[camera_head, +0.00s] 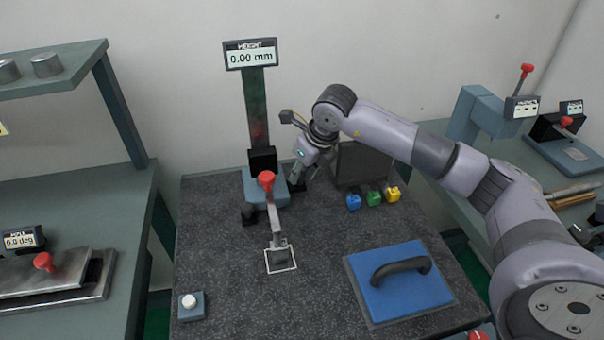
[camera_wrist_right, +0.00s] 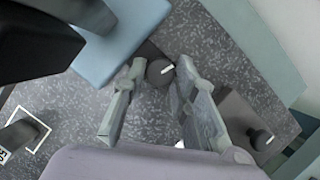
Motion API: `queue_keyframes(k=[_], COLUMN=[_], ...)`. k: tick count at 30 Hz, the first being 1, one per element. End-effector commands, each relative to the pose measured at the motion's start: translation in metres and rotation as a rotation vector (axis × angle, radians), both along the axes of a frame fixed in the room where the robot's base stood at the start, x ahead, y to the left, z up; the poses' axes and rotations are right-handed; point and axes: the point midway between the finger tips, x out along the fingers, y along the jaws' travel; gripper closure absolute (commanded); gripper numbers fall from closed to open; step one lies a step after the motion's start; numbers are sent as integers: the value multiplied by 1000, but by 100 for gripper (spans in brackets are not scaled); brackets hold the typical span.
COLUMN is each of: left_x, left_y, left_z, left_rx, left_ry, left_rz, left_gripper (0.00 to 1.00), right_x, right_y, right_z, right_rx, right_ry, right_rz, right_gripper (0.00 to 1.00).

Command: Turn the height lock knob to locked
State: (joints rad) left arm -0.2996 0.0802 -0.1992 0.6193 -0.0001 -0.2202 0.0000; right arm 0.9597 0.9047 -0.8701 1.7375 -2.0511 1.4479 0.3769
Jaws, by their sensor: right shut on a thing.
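The height gauge stands at the back of the speckled table, with a blue-grey base (camera_head: 262,190) and a dark column (camera_head: 256,105). Its display (camera_head: 251,54) reads HEIGHT 0.00 mm. My right gripper (camera_head: 297,184) reaches down at the right side of the base. In the right wrist view a round black knob (camera_wrist_right: 160,72) with a white mark pointing up and right sits between the fingertips of my right gripper (camera_wrist_right: 161,70), next to the light-blue base (camera_wrist_right: 122,38). The gripper is shut on this knob. The knob is hidden in the head view. My left gripper is not in view.
Blue, green and yellow blocks (camera_head: 374,198) lie to the right. A blue plate (camera_head: 399,283) with a black handle is at the front right. A white button (camera_head: 188,301) is front left.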

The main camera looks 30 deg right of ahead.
Motion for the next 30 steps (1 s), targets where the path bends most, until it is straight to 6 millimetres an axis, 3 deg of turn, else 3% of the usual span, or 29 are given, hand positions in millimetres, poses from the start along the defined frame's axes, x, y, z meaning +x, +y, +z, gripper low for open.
queue_keyframes(k=[15, 30], left_x=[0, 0], left_y=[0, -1], left_z=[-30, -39], left_rx=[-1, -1], left_ry=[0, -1], left_rz=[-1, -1], left_gripper=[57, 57], right_x=[1, 1], right_y=[5, 6], right_z=[-1, 1], right_rx=[0, 0], right_ry=[-4, -2], right_rz=[-451, -658], right_gripper=[100, 100])
